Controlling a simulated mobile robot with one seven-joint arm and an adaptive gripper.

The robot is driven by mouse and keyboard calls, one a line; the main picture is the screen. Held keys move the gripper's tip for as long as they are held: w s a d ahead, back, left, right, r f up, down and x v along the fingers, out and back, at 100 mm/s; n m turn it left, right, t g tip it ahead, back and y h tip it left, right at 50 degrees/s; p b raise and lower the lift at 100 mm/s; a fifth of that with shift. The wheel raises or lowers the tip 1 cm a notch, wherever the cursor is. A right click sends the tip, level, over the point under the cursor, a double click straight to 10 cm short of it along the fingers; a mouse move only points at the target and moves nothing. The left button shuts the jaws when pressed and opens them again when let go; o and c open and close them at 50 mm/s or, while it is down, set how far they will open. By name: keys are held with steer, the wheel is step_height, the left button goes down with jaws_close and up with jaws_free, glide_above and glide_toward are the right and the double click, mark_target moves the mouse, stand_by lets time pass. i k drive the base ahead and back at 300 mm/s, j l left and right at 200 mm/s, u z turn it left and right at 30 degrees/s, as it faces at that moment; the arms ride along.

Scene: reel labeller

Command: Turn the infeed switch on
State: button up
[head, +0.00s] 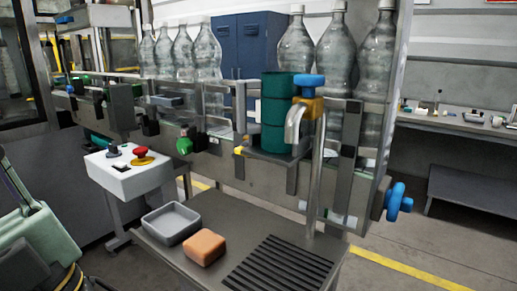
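A white control box (131,173) stands on a post in front of the conveyor, left of centre. On its top are a small dark knob (113,151) and a red mushroom button (140,153) on a yellow base. No label is readable, so I cannot tell for sure which control is the infeed switch, nor the knob's setting. Part of my arm (42,238) shows at the lower left, apart from the box. My gripper's fingers are not in view.
Clear bottles (206,55) stand along the conveyor, with a green cylinder (277,115) at its front. A grey metal table (190,262) below holds a grey tray (171,222), an orange block (204,247) and a dark slotted grate (278,265). Blue handwheel (398,202) at right.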

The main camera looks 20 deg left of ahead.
mark_target(114, 152)
steer(key=u, duration=1.2)
